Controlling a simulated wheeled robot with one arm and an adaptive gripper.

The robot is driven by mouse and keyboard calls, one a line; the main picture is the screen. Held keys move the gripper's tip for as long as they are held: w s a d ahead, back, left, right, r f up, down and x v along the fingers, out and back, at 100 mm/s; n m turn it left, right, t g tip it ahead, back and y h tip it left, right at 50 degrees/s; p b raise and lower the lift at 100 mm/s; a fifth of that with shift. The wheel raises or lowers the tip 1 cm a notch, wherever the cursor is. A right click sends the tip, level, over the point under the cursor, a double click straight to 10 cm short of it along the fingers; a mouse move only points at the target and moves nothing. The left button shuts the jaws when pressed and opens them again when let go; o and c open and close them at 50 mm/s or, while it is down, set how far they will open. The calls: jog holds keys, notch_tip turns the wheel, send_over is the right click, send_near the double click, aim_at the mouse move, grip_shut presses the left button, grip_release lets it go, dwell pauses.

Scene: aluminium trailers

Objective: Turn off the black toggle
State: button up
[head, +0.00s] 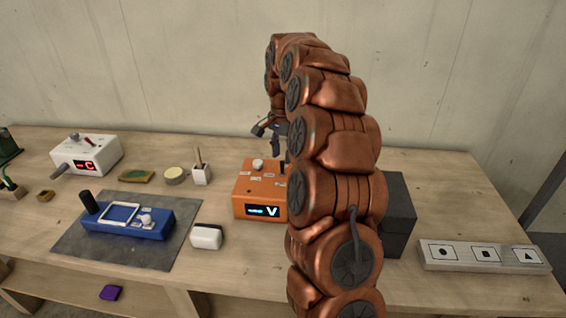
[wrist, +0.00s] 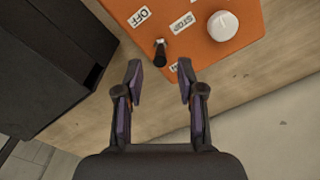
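The orange box (head: 258,190) stands on the wooden table and has a lit display reading "V" and a white knob (head: 258,165). Its black toggle (head: 283,167) is partly hidden by my arm in the head view. In the wrist view the black toggle (wrist: 160,52) rises from the orange box (wrist: 185,42), near labels reading "OFF" and "STOP" and a third label, partly hidden. My gripper (wrist: 160,76) is open and empty, its fingertips apart on either side just short of the toggle in the picture. In the head view my gripper (head: 269,132) is above the box.
A dark box (head: 399,215) stands close on the right of the orange box. A white eraser-like block (head: 206,236) and a blue control box (head: 125,221) on a grey mat lie left. A white control box (head: 87,155) is farther left; a panel with symbols (head: 484,256) is right.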

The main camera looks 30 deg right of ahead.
aim_at(282, 175)
jog(key=shift+f+p, duration=0.65)
jog(key=shift+f, duration=1.6)
grip_shut()
